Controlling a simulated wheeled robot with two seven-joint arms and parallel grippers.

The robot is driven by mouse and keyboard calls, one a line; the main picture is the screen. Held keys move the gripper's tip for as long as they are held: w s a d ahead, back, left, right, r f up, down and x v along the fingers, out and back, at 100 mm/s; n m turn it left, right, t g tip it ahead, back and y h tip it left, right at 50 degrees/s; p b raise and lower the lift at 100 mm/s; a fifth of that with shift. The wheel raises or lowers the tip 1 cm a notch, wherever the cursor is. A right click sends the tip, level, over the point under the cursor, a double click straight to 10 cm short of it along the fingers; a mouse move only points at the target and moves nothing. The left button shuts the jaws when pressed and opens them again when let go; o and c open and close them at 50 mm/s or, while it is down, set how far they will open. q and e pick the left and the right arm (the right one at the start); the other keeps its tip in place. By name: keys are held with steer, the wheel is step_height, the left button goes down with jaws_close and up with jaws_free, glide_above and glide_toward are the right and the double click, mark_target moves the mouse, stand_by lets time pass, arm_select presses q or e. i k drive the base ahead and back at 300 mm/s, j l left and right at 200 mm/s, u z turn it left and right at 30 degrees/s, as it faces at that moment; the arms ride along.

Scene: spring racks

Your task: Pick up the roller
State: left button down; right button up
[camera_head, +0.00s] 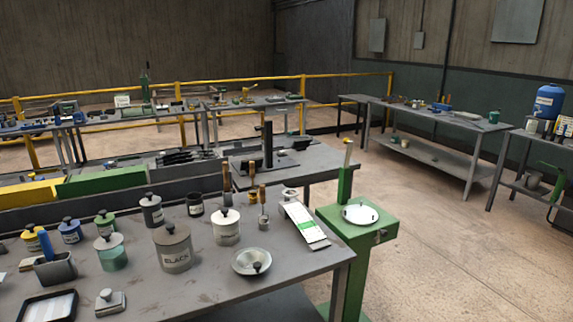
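I cannot make out with certainty which thing is the roller. A small upright tool with a wooden handle (262,195) stands near the back edge of the grey workbench (215,292), with a grey lower part. A second brown handle (227,182) rises behind a pale lidded pot (226,228). A blue-handled tool (45,243) stands in a dark grey holder (56,270) at the left; its lower end is hidden. Neither of my grippers shows in this view.
Several lidded pots, one a large grey pot (173,248), crowd the bench. A round metal dish (252,262) and a white-green card (305,225) lie at the right. A green stand (352,265) adjoins the bench. Open floor (440,250) lies right of it.

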mark_target(48, 251)
steer(key=u, duration=1.45)
